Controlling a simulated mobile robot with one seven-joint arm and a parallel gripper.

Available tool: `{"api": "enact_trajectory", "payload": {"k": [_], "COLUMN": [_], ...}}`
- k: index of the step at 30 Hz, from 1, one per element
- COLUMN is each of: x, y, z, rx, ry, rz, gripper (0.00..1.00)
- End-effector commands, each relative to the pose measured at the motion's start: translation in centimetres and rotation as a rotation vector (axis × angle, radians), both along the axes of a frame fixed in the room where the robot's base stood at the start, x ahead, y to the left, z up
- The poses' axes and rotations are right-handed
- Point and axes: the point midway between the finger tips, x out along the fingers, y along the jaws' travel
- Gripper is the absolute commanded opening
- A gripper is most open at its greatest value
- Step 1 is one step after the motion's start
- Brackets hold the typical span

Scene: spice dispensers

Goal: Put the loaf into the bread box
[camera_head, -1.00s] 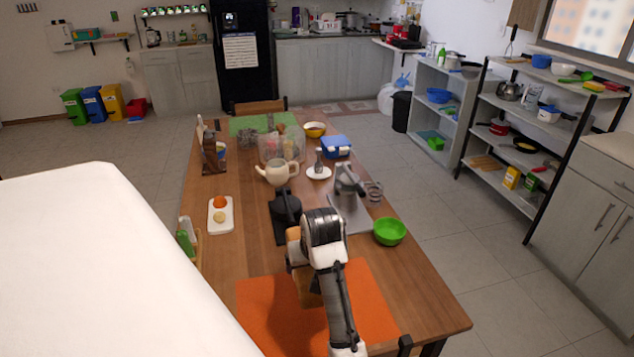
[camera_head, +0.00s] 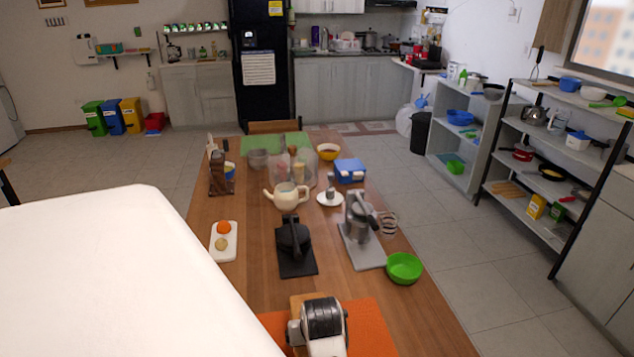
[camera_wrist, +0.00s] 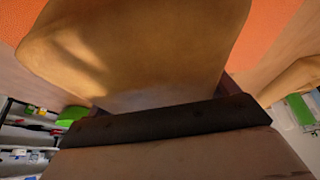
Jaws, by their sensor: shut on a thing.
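The loaf (camera_wrist: 135,45) is a smooth, golden-brown mass filling the upper middle of the wrist view. My gripper (camera_wrist: 165,120) is shut on it, and the loaf presses close to the dark bar between the fingers. In the head view my gripper's wrist (camera_head: 320,318) is at the bottom, over the orange mat (camera_head: 368,325), and hides the fingers. A light-brown piece shows just behind it; I cannot tell whether it is the loaf. I cannot make out a bread box in either view.
A black press (camera_head: 295,240), a grey juicer (camera_head: 360,220), and a green bowl (camera_head: 404,268) stand beyond the mat. A white teapot (camera_head: 287,196) and a white board (camera_head: 223,242) with two round items stand farther back. The floor right of the table is open.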

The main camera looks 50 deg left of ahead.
Motion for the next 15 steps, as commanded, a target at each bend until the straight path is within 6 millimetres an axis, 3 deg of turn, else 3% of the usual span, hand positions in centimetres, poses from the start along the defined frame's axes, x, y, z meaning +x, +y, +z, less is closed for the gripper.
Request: {"api": "enact_trajectory", "payload": {"k": [1,6,15], "x": [-0.2,-0.8,-0.9], "y": [-0.1,-0.3,-0.3], "z": [-1.1,-2.8,-2.6], "rx": [0.002,0.002,0.002], "ry": [-0.001,-0.002,-0.002], "rz": [0.001,0.002,0.002], "gripper": [0.48,0.48,0.48]}}
